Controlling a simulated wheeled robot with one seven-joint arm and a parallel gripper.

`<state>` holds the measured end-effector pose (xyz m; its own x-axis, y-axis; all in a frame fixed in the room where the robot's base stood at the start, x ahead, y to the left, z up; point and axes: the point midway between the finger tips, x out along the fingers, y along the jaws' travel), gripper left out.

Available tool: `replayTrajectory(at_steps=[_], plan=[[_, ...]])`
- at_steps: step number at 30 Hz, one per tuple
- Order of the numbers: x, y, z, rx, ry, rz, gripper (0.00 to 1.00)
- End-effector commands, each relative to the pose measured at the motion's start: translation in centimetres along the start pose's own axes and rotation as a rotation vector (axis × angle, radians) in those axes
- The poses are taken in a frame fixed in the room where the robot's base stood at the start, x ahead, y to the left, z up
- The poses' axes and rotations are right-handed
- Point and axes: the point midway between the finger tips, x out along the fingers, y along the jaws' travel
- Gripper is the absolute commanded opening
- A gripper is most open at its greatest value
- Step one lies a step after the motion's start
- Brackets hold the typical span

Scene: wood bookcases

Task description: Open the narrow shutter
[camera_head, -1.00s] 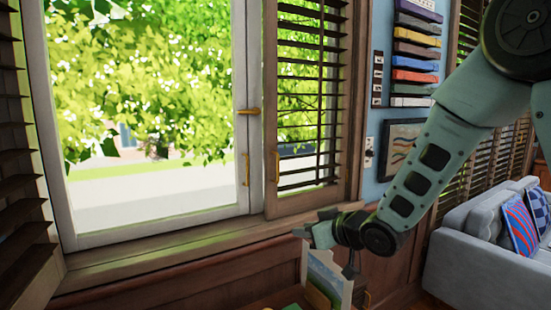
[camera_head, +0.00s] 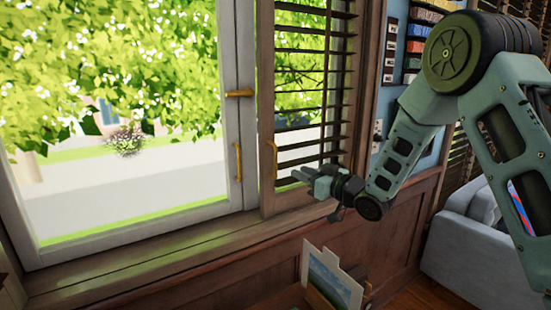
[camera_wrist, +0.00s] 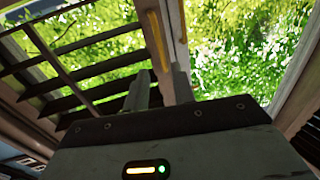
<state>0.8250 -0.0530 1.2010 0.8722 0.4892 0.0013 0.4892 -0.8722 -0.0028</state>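The narrow shutter (camera_head: 309,100) is a dark wood louvred panel in front of the right part of the window, and it is closed against it. Its brass handle (camera_head: 272,160) is on its left stile. In the wrist view the yellow handle (camera_wrist: 158,40) is beyond my fingertips, between the slats and the bright glass. My gripper (camera_head: 304,175) is just right of the handle, in front of the lower slats, and apart from the handle as far as I can tell. Its two fingers (camera_wrist: 160,85) are apart with nothing between them.
The window frame (camera_head: 233,115) has a brass latch (camera_head: 240,93) and a second handle (camera_head: 238,162) left of the shutter. The sill (camera_head: 150,248) runs below. A picture card (camera_head: 332,280) stands under my gripper. A grey sofa (camera_head: 460,245) is at right.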

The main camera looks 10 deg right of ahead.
Motion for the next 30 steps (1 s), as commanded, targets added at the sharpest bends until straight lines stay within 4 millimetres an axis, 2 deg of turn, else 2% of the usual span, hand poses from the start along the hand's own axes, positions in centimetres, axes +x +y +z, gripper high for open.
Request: replayTrajectory(at_steps=[1, 9, 15, 21, 30], plan=[[1.2, -0.1, -0.4, 0.000, -0.001, -0.003, 0.26], [6.8, -0.1, -0.3, -0.001, -0.002, -0.002, 0.26], [9.9, 0.0, -0.2, -0.001, -0.001, -0.001, 0.26], [11.4, 0.0, 0.0, 0.000, -0.002, 0.000, 0.26], [11.6, 0.0, 0.0, 0.000, -0.001, 0.001, 0.26]])
